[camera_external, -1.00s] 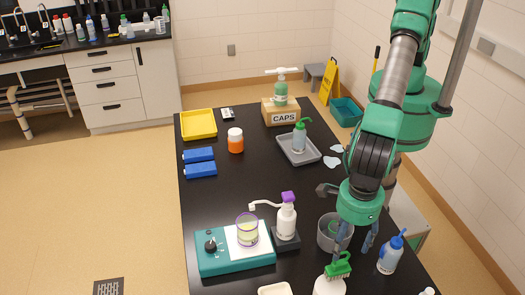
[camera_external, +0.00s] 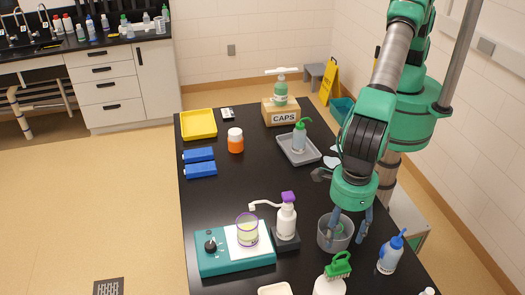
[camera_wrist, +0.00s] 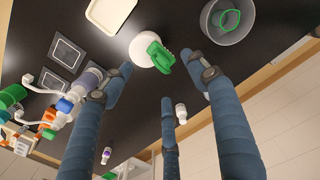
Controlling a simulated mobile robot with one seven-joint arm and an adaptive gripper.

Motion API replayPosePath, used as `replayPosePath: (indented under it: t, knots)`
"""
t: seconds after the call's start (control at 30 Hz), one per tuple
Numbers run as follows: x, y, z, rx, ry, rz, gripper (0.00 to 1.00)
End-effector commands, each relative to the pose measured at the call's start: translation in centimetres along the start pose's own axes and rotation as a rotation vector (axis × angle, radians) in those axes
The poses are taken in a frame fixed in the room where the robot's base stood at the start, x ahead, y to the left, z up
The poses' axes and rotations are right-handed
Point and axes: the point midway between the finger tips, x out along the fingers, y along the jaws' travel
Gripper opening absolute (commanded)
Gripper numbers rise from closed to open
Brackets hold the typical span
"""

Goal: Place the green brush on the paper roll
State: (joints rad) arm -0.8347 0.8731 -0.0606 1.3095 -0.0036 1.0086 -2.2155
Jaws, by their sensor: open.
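The green brush (camera_external: 339,266) lies on top of the white paper roll (camera_external: 327,287) at the front edge of the external view. In the wrist view the brush (camera_wrist: 160,57) overlaps the right side of the round white roll top (camera_wrist: 143,46). My gripper (camera_external: 350,228) is open and empty, with its fingers spread above and behind the brush. In the wrist view its fingers (camera_wrist: 158,75) stand apart around the brush's place in the picture without visibly gripping it. The roll's lower part is cut off by the frame.
A grey bowl (camera_external: 324,238) with something green inside stands just behind the roll. A blue-capped wash bottle (camera_external: 387,257) is to the right. A purple-capped pump bottle (camera_external: 286,222) and a teal stirrer (camera_external: 215,264) are to the left. The table's middle (camera_external: 245,185) is clear.

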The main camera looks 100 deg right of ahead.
Motion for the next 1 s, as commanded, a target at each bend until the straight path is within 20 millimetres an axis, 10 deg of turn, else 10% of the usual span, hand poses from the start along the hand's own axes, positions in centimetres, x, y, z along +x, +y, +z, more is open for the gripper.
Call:
replayPosePath:
  t: [0.5, 1.0]
  knots:
    - [-14.7, -14.1, 5.0, 0.543, -0.046, 0.076, 0.59]
    - [-26.2, -30.4, 4.5, 1.116, -0.075, 0.173, 0.59]
